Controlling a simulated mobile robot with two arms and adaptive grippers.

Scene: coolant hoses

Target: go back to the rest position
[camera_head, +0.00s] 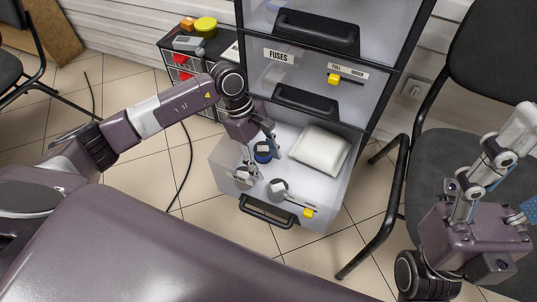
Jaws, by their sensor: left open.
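My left gripper (263,158) is open, with its fingers pointing down into the pulled-out bottom drawer (226,160) of the cabinet. A small blue round item (263,152) lies in the drawer close to the fingers; I cannot tell whether they touch it. A white pouch (319,150) lies at the drawer's right side. My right gripper (508,172) is at the right edge, in front of a black chair. Its fingers are partly cut off by the frame, so its opening does not show clearly.
The closed drawer above is marked FUSES (278,56). A black chair (495,60) stands at the right, and another chair (20,70) at the far left. A small rack (181,62) with a yellow round item (205,26) stands left of the cabinet. A dark cable (187,165) lies on the tiled floor.

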